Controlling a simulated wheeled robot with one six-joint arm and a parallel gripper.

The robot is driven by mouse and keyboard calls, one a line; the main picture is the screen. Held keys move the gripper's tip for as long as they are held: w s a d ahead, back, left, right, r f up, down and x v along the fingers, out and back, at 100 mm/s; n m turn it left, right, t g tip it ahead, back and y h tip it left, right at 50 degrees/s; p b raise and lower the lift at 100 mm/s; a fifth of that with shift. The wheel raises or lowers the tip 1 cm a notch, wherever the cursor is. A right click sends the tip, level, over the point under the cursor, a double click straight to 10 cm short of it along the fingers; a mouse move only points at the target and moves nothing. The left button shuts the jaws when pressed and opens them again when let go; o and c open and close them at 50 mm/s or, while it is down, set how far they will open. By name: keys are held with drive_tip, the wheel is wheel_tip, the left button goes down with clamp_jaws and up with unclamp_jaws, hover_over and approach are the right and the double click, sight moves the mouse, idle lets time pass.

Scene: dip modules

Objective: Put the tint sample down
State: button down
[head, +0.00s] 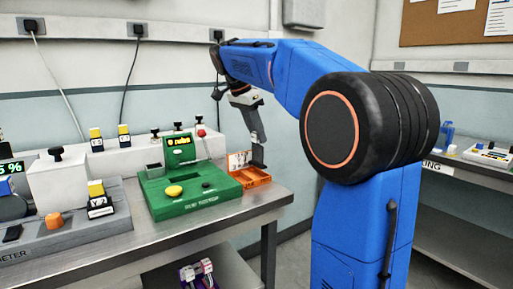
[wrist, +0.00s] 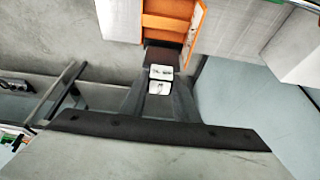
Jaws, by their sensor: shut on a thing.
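My gripper (head: 257,158) points down beside the orange tray at the right end of the metal bench. In the wrist view my gripper (wrist: 161,80) is shut on a small piece with white faces and dark marks, which I take to be the tint sample (wrist: 159,88). The orange tray (head: 254,180) has an open compartment and a raised lid or panel. It also shows just beyond the fingertips in the wrist view (wrist: 168,22). I cannot tell whether the sample touches the tray or bench. In the head view the sample is not clearly visible.
A green device (head: 190,190) with a yellow button stands left of the tray. A grey meter (head: 70,235) stands at the front left. A white rack (head: 120,160) with several capped items runs behind. The bench edge (head: 265,208) is just in front of the tray.

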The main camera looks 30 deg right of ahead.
sight(257, 145)
drive_tip(key=shift+f, duration=2.1)
drive_tip(key=shift+f, duration=0.1)
drive_tip(key=c, duration=1.4)
unclamp_jaws()
drive_tip(key=v, duration=1.2)
